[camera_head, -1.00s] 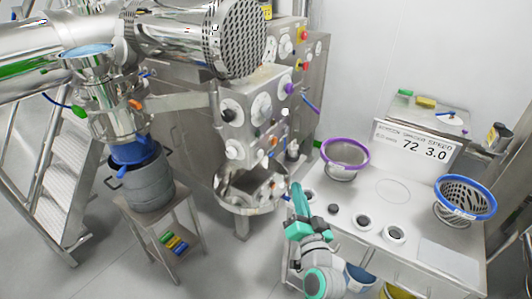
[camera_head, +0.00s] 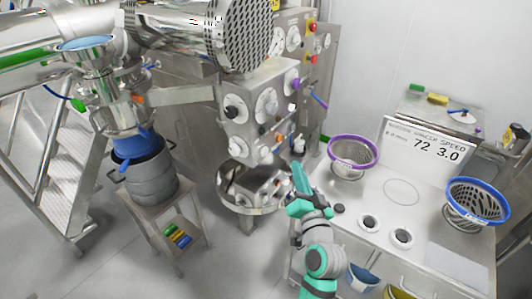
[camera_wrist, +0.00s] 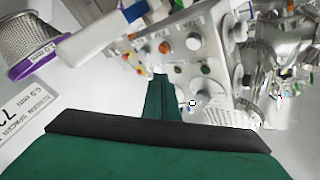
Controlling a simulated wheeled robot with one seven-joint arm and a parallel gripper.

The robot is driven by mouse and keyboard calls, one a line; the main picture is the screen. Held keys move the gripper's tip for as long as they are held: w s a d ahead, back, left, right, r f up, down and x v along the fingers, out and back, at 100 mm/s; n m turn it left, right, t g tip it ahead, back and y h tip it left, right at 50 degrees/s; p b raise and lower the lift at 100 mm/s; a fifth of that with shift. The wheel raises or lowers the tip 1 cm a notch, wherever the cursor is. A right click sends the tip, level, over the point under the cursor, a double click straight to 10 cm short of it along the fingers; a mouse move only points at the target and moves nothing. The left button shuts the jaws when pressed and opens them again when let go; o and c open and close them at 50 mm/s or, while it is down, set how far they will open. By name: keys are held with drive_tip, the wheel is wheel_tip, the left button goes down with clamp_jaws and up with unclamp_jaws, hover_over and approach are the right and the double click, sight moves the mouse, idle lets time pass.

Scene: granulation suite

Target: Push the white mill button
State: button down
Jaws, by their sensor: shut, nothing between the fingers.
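The steel mill panel (camera_head: 252,88) stands in the middle of the head view, with several knobs and small coloured buttons on its face. A small white button (camera_head: 292,107) shows near the panel's right edge. It seems to show also in the wrist view (camera_wrist: 192,103), just right of the fingertips. My teal gripper (camera_head: 298,166) is below and slightly right of the panel, apart from it, pointing up toward it. In the wrist view my gripper (camera_wrist: 163,80) is shut and empty, its fingers pointing at the panel. The fingers hide part of the panel's lower area there.
A bench right of my arm holds a purple-rimmed sieve (camera_head: 352,153), a blue-rimmed sieve (camera_head: 476,203) and a sign (camera_head: 428,147). A steel bowl (camera_head: 235,187) sits below the panel. A grey drum (camera_head: 150,178) stands on a small table at left.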

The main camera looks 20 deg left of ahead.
sight(264, 152)
drive_tip(key=w+a, duration=0.2)
drive_tip(key=a, duration=0.5)
drive_tip(key=shift+w, duration=0.35)
drive_tip(key=shift+a, duration=0.1)
idle(1.7)
drive_tip(key=shift+w+a, duration=0.15)
drive_tip(key=shift+a, duration=0.15)
